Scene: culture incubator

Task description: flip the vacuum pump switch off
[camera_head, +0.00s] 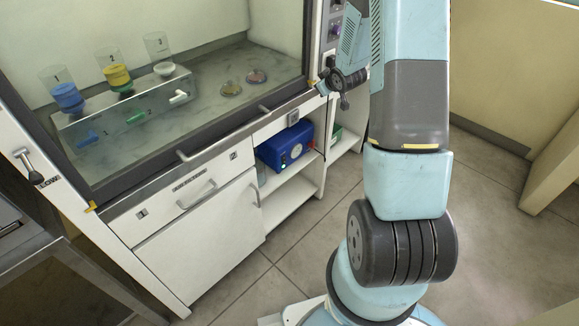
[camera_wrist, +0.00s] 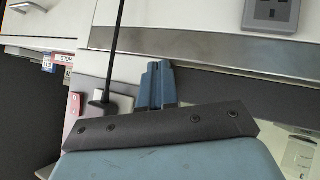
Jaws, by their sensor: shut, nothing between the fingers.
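The vacuum pump is most likely the blue box (camera_head: 285,147) on the open shelf under the hood, seen in the head view. A round dial shows on its front, but I cannot make out its switch. My gripper (camera_head: 325,86) is above and to the right of it, by the hood's right front post. In the wrist view my gripper (camera_wrist: 157,83) shows two blue fingers closed together, empty. Left of the fingers are a pale block (camera_wrist: 112,98) with a thin black rod and a red part (camera_wrist: 75,104); I cannot tell whether either is the switch.
The hood's worktop (camera_head: 205,85) holds a stand (camera_head: 125,112) with several numbered cups and two small dishes. A drawer handle (camera_head: 197,194) sticks out below. A grey outlet (camera_wrist: 272,12) shows in the wrist view. The floor (camera_head: 310,240) before the cabinet is clear.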

